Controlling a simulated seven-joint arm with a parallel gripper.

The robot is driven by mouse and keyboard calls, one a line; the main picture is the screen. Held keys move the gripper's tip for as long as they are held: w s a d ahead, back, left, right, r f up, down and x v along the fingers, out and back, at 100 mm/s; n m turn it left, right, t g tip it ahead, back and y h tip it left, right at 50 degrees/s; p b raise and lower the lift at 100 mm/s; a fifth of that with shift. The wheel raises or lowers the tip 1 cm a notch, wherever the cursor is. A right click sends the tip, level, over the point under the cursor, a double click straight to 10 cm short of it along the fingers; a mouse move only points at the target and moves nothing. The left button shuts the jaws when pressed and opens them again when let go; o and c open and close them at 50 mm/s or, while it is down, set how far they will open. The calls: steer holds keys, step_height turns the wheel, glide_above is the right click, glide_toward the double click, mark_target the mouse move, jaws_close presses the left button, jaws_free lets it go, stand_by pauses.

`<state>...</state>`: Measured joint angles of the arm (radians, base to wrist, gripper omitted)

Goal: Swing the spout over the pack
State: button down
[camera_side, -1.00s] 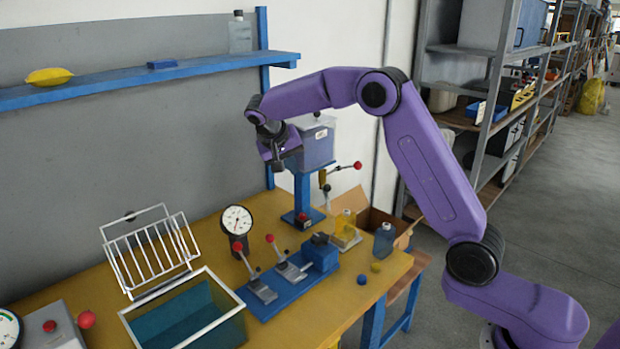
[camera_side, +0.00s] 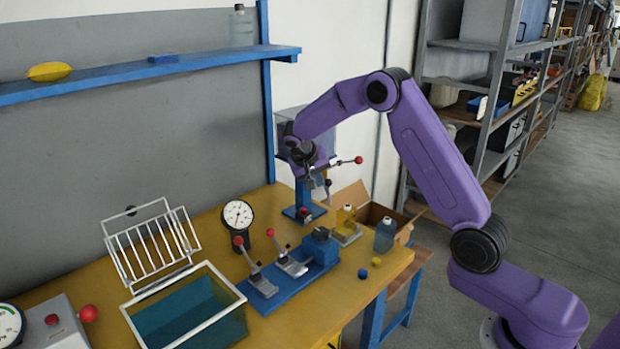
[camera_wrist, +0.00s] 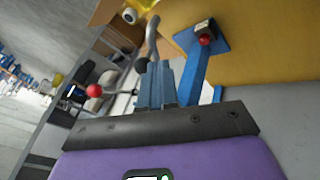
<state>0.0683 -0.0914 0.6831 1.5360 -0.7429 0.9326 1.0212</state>
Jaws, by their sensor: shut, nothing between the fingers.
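The dispenser is a grey tank (camera_side: 321,139) on a blue post (camera_side: 303,195). Its spout (camera_side: 328,185) hangs at the right of the post, and a red-knobbed lever (camera_side: 345,161) sticks out right. The wrist view shows the curved grey spout (camera_wrist: 152,38) and the red lever knob (camera_wrist: 94,90). A yellow bottle (camera_side: 345,219), probably the pack, stands on a pale plate below and right of the spout. My gripper (camera_side: 309,182) is shut and empty, in front of the tank and close left of the spout; the side view does not settle contact. Part of the tank is hidden behind it.
A grey bottle (camera_side: 385,235) and an open carton (camera_side: 366,205) are right of the post. A blue lever fixture (camera_side: 294,280), a dial gauge (camera_side: 238,214), a wire rack (camera_side: 150,247) and a teal tank (camera_side: 188,311) stand left.

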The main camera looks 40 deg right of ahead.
mark_target(330, 182)
steer(key=shift+s+d, duration=0.1)
steer(key=shift+s, duration=0.05)
stand_by(0.3)
steer(key=shift+s+d+n, duration=0.15)
steer(key=shift+n, duration=0.25)
steer(key=shift+s+d+t, duration=0.1)
steer(key=shift+s+t, duration=0.05)
steer(key=shift+t, duration=0.15)
steer(key=shift+s+d+n+t+y, duration=0.4)
steer(key=shift+s+d+n+t, duration=0.3)
steer(key=shift+n, duration=0.5)
steer(key=shift+s+d+n+t+y, duration=0.3)
steer(key=shift+s+d+n, duration=0.15)
steer(key=shift+d+n, duration=0.35)
steer(key=shift+s+d+n+t+y, duration=0.2)
steer(key=shift+s+d+n+t, duration=0.15)
steer(key=shift+d+n, duration=0.45)
steer(key=shift+d, duration=0.1)
